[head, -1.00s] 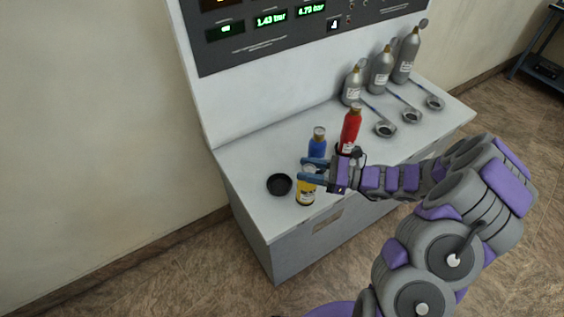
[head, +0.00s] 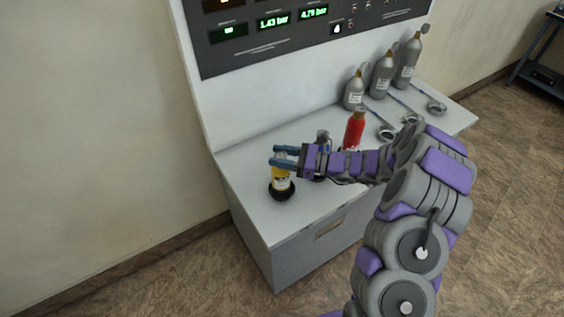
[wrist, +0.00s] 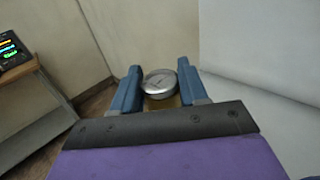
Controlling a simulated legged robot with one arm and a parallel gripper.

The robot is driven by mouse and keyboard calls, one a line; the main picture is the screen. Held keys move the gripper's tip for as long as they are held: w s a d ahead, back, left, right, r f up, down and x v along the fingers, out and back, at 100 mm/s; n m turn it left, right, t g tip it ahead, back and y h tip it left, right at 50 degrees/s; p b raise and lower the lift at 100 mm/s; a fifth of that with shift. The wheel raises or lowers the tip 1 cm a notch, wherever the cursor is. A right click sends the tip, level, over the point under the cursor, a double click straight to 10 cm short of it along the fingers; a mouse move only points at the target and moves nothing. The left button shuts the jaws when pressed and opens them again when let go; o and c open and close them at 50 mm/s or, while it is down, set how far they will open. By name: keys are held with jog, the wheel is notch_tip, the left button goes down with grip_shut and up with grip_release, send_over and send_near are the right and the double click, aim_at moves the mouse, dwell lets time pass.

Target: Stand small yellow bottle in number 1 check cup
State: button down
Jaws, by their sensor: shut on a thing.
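The small yellow bottle (head: 281,181) is upright at the left end of the bench, over the black check cup (head: 283,195). Its base overlaps the cup; I cannot tell whether it rests inside or hangs just above. My gripper (head: 275,156) is shut on the bottle near its top, coming from the right. In the wrist view the bottle's round silver cap (wrist: 160,82) shows between the two blue fingers (wrist: 158,88). No number on the cup is readable.
The red bottle (head: 354,130) stands right of my gripper. The blue bottle is mostly hidden behind my gripper. Several grey bottles (head: 381,76) and small metal dishes (head: 387,133) are at the back right. The panel wall rises behind; the bench's front left (head: 265,225) is clear.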

aim_at(281, 173)
jog(key=shift+a+f, duration=0.15)
jog(key=shift+f, duration=0.4)
jog(key=shift+a+f, duration=0.15)
jog(key=shift+f, duration=0.35)
jog(key=shift+d+f+b, duration=0.1)
jog(key=shift+f+b, duration=0.2)
jog(key=shift+d+r, duration=0.1)
jog(key=shift+d, duration=0.4)
jog(key=shift+a, duration=0.1)
jog(key=c, duration=0.6)
grip_release()
jog(key=shift+a+f, duration=0.2)
jog(key=shift+a, duration=0.15)
jog(key=shift+d, duration=0.1)
jog(key=shift+d, duration=0.1)
